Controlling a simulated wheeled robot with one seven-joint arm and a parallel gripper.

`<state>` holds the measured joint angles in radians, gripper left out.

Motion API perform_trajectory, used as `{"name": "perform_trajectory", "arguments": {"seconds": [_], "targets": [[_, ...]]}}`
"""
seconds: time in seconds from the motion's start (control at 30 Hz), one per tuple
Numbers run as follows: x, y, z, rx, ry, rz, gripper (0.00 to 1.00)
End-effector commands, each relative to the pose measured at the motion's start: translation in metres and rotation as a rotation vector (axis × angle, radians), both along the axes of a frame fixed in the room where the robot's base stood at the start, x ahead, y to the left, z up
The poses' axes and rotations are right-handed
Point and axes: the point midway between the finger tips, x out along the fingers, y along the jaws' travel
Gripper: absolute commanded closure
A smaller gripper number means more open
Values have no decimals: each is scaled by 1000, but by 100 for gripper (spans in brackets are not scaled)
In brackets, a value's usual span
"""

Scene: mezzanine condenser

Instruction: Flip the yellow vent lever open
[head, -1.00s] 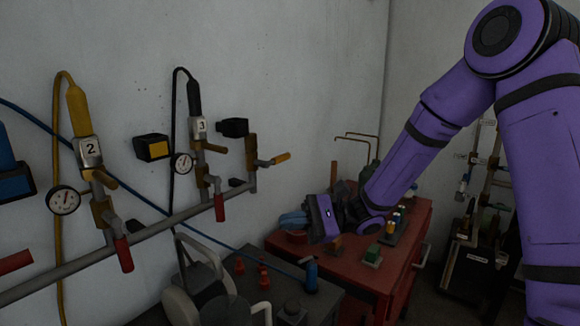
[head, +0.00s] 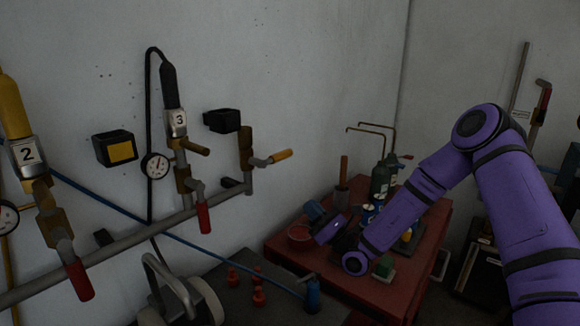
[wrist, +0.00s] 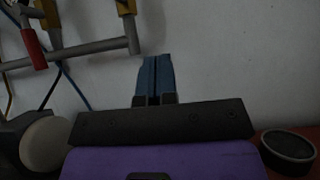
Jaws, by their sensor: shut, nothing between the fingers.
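The yellow vent lever (head: 282,156) sticks out to the right from the valve at the right end of the wall pipe in the head view. It is roughly level, tilted slightly up at its tip. My gripper (head: 313,210) is low over the red table, below and to the right of the lever, and clearly apart from it. Its blue fingers (wrist: 155,77) are shut with nothing between them in the wrist view, pointing toward the bare wall. The brass valve body (wrist: 125,6) at the pipe's end is cut off by the top edge there; the lever cannot be made out.
The grey wall pipe (head: 130,238) carries red-handled valves (head: 204,216) and a gauge (head: 155,166). The red table (head: 385,297) holds bottles and a red dish (head: 300,235). A dark bench with red fittings (head: 257,290) stands below the pipe. The wall right of the lever is bare.

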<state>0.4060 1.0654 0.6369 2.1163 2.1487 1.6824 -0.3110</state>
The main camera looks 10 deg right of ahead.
Motion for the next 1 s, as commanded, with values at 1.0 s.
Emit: {"name": "perform_trajectory", "arguments": {"seconds": [1.0], "targets": [[50,49,44,10,4,-11,100]]}}
